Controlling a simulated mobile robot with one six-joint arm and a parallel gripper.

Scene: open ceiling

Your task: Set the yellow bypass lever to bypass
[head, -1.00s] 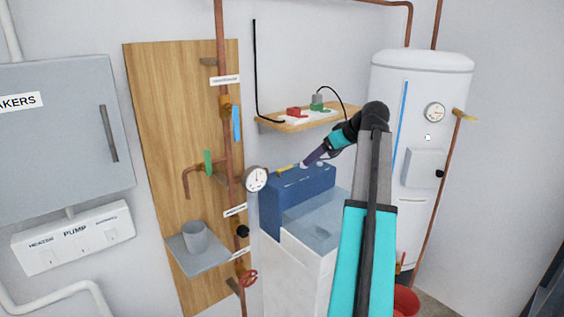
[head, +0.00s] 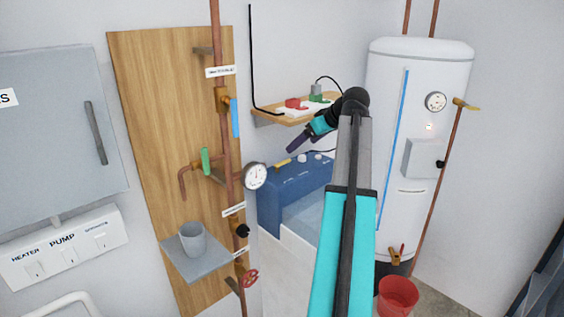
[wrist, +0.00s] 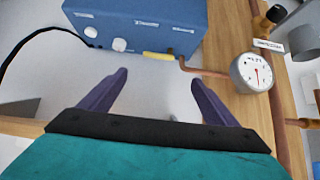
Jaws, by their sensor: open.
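The yellow bypass lever (head: 283,163) sits on the top left of the blue softener head. It also shows in the wrist view (wrist: 158,56) as a short yellow bar at the edge of the blue housing (wrist: 150,18). My gripper (head: 291,149) is above and near the lever in the head view, apart from it. In the wrist view my gripper (wrist: 158,80) has two purple fingers spread wide with nothing between them.
White knobs (head: 302,157) stand beside the lever. A pressure gauge (head: 255,176) and copper pipes are close on the left. A wooden shelf (head: 268,120) with red and green items is above. A white tank (head: 420,150) stands right, with a red bucket (head: 398,295) below.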

